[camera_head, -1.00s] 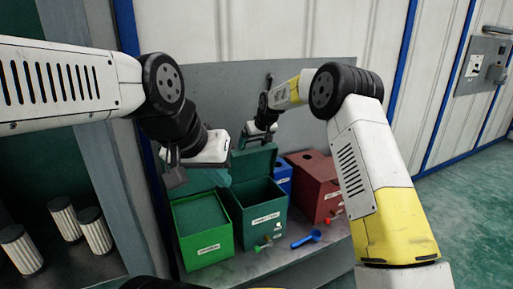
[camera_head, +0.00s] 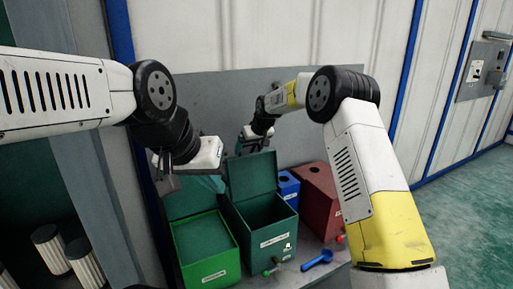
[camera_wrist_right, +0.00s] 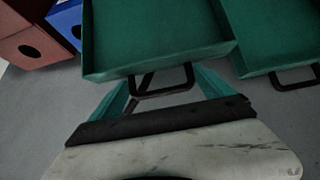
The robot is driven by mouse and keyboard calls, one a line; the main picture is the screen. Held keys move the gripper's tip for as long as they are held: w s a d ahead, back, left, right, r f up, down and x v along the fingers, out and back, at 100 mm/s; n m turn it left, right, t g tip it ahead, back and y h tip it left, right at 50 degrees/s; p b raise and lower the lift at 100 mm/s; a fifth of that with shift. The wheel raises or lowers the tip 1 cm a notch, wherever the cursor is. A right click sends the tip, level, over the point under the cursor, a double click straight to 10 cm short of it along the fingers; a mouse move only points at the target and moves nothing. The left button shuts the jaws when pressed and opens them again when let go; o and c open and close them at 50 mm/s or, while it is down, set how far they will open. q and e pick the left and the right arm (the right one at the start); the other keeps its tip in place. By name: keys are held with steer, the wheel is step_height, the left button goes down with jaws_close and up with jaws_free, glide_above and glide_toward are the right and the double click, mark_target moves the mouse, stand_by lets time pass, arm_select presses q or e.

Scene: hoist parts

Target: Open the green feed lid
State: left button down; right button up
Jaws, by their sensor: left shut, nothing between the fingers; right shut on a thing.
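A dark green box (camera_head: 262,222) stands open in the middle of the head view, its lid (camera_head: 252,174) raised at the back. My right gripper (camera_head: 244,143) is behind this raised lid. In the right wrist view the lid (camera_wrist_right: 150,35) shows with a dark handle (camera_wrist_right: 161,88), and my right gripper (camera_wrist_right: 160,92) is shut on that handle. A brighter green box (camera_head: 206,252) stands open to the left, its lid (camera_head: 188,204) raised behind it. My left gripper (camera_head: 167,184) is shut and empty, close by that lid; whether they touch is unclear. The box labels are unreadable.
A small blue box (camera_head: 287,187) and a dark red box (camera_head: 318,190) with a round hole stand to the right. A blue scoop (camera_head: 317,260) and small coloured pieces lie in front. A grey panel (camera_head: 200,100) rises behind.

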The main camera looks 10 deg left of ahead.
steer(key=shift+w+d+r, duration=0.15)
steer(key=shift+w+r, duration=0.25)
steer(key=shift+w, duration=0.05)
steer(key=o, duration=1.8)
steer(key=shift+f, duration=0.2)
steer(key=shift+r, duration=0.1)
steer(key=v, duration=0.7)
steer(key=shift+s+r, duration=0.25)
steer(key=shift+s, duration=0.05)
